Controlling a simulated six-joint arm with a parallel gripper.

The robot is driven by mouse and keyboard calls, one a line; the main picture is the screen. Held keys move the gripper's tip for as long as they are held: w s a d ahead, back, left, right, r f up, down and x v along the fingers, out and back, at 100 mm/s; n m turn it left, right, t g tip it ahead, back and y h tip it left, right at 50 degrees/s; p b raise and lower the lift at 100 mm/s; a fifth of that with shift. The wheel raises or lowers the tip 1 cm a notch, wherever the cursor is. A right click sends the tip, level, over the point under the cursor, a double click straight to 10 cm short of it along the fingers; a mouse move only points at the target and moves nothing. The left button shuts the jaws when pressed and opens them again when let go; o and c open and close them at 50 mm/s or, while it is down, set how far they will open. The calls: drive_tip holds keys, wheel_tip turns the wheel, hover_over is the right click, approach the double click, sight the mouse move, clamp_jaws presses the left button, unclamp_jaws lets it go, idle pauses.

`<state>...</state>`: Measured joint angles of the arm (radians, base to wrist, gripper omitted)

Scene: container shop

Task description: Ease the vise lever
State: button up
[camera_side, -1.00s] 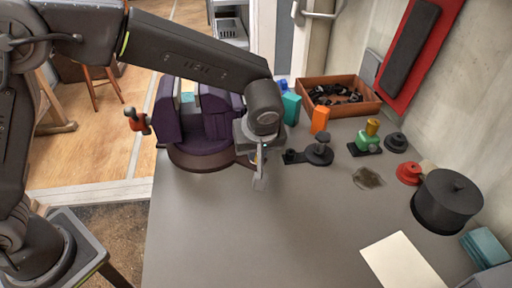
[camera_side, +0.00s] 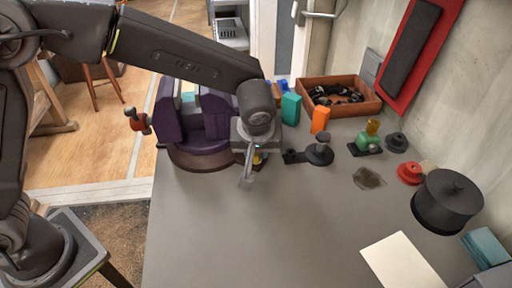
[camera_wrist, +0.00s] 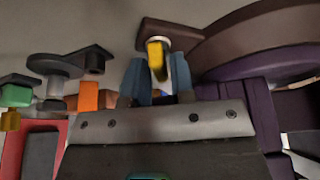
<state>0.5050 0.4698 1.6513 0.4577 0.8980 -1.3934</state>
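The purple vise (camera_side: 217,126) stands on a dark red round base at the far left of the bench. A small lever with a yellow grip (camera_side: 257,159) sits on a brown lug at the base's right side. It also shows in the wrist view (camera_wrist: 156,56), a white part beside it. My gripper (camera_side: 246,180) is at the lever, its fingers pointing down. In the wrist view the two blue-grey fingers (camera_wrist: 156,80) stand apart, with the yellow grip showing between them. I cannot tell whether they touch it. The vise's red-ended handle (camera_side: 137,121) sticks out at the left.
A black clamp-like piece (camera_side: 318,154), an orange block (camera_side: 320,120) and a teal block (camera_side: 291,108) stand right of my gripper. A brown tray (camera_side: 367,108) of dark parts is behind. A black round pot (camera_side: 447,201) is at right.

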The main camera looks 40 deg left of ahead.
drive_tip(key=shift+o, duration=1.2)
drive_tip(key=shift+r, duration=0.1)
drive_tip(key=v, duration=1.3)
drive_tip(key=shift+r, duration=0.35)
drive_tip(key=s+a+m+t+h, duration=0.1)
drive_tip(key=s+a+m, duration=0.6)
drive_tip(key=s+a, duration=1)
drive_tip(key=a+h, duration=0.1)
drive_tip(key=a, duration=0.1)
drive_tip(key=shift+s+a+f+t+h, duration=0.4)
